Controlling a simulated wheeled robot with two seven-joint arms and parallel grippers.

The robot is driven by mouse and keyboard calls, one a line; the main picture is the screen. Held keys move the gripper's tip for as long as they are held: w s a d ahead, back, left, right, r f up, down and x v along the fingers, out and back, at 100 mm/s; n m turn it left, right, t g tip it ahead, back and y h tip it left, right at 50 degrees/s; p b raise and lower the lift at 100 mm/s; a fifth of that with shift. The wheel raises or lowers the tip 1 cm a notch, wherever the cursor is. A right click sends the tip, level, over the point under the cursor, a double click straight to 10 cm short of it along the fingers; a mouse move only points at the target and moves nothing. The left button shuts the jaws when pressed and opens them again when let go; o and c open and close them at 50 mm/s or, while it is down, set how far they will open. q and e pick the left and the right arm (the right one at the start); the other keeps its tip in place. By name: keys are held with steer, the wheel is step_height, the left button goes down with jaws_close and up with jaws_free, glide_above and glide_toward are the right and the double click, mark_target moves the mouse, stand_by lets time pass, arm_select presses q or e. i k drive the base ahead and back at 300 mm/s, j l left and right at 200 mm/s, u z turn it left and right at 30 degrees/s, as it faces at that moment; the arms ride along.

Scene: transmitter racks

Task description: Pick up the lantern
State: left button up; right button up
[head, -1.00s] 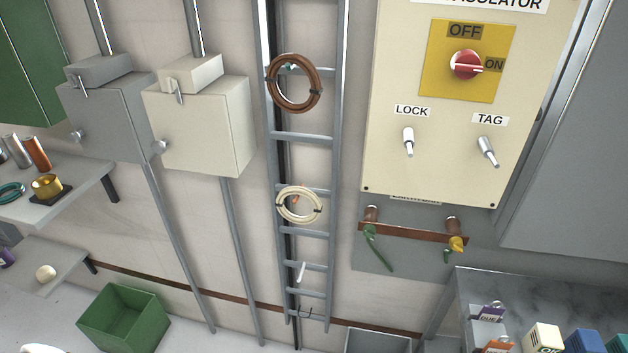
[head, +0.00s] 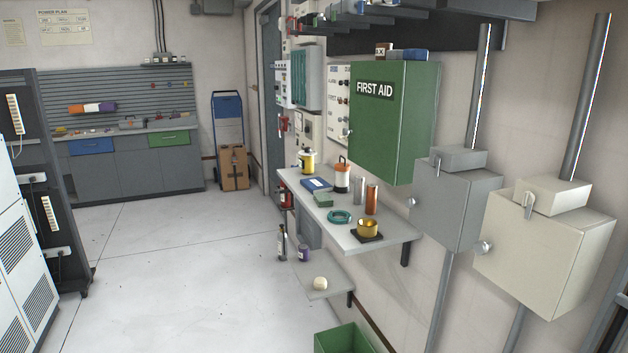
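Two items on the wall shelf (head: 385,236) could be the lantern, and I cannot tell which for certain. The other is a small yellow item with a pale, dark-topped upper part (head: 307,162), at the shelf's far end. Neither of my grippers is in view.
Around them on the shelf are a blue box (head: 316,185), metal and copper cylinders (head: 371,197), a teal ring (head: 340,216) and a brass cup (head: 368,228). A green first aid cabinet (head: 385,120) hangs above. The floor (head: 180,270) to the left is clear.

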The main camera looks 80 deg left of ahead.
mark_target(341, 186)
steer(key=u, duration=2.25)
steer(key=z, duration=0.45)
steer(key=i+j, duration=0.05)
